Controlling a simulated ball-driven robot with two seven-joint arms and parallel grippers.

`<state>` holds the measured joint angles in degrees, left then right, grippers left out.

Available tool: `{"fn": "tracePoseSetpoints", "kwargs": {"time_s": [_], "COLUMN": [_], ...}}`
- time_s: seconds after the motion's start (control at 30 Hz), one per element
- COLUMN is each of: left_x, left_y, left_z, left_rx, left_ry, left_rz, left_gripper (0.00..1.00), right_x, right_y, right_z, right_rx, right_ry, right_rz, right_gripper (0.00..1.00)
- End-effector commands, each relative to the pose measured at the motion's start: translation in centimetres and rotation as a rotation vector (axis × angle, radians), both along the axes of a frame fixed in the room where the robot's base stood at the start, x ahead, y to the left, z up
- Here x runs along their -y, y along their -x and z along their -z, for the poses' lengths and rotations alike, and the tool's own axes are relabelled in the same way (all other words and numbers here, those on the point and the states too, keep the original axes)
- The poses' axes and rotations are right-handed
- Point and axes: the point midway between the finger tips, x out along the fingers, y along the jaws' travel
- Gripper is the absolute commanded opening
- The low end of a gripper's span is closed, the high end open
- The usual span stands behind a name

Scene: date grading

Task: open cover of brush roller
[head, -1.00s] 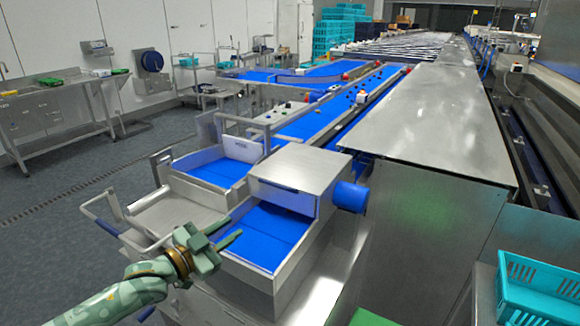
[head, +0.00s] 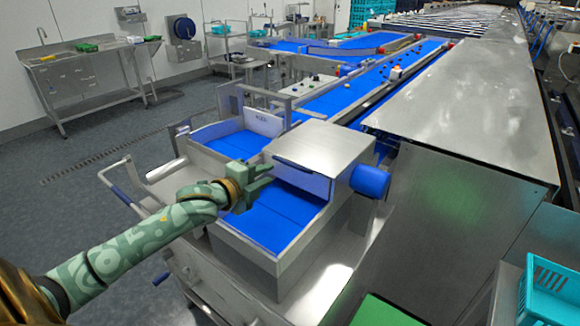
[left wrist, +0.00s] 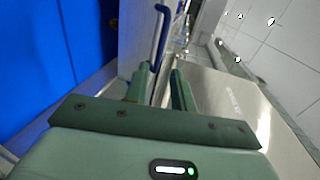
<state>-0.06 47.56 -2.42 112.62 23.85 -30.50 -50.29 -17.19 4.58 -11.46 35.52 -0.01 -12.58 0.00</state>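The brush roller cover looks to be the stainless steel box-shaped housing (head: 325,147) across the near conveyor in the head view. It appears closed, with a dark slot or handle along its front edge. A blue cylinder (head: 370,181) sticks out of its right side. My left gripper (head: 268,178) is open and empty, over the blue belt at the front left of the cover, seemingly apart from it. In the left wrist view its two fingers (left wrist: 161,82) stand apart with nothing between them. My right gripper is not in view.
A blue belt (head: 258,226) in a steel trough lies under my left gripper. A long steel hood (head: 465,115) runs back at right, with a teal crate (head: 549,293) at lower right. Grey floor is free at left.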

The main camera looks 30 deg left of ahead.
Motion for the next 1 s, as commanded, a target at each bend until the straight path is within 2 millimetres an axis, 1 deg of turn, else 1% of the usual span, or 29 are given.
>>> {"fn": "tracePoseSetpoints", "kwargs": {"time_s": [0.03, 0.2, 0.3, 0.4, 0.5, 0.6, 0.87, 0.97, 1.0], "left_x": [0.0, 0.4, 0.5, 0.7, 0.8, 0.8, 0.8, 0.8, 0.8], "left_y": [-1.3, -5.4, -7.4, -8.9, -9.9, -10.3, -10.4, -10.4, -10.4], "left_z": [0.4, 1.2, 1.7, 2.0, 2.2, 2.2, 2.2, 2.2, 2.2], "left_rx": [0.004, 0.003, 0.002, 0.002, 0.001, 0.001, 0.000, 0.000, 0.000], "left_ry": [0.003, 0.003, 0.004, 0.003, 0.003, 0.002, 0.001, 0.001, 0.001], "left_rz": [-0.003, -0.001, -0.001, -0.001, 0.000, 0.001, 0.001, 0.001, 0.001], "left_gripper": [0.25, 0.25, 0.25, 0.25, 0.25, 0.25, 0.25, 0.00, 0.00], "right_x": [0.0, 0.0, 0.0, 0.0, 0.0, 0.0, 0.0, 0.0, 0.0], "right_y": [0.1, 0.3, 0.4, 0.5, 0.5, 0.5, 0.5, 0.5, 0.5], "right_z": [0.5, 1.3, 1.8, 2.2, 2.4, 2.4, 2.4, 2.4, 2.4], "right_rx": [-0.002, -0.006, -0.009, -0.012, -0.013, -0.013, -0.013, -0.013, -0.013], "right_ry": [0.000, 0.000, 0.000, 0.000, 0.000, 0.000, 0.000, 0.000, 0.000], "right_rz": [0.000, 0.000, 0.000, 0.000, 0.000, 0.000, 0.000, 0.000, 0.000], "right_gripper": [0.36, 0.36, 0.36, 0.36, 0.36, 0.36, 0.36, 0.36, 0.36]}}
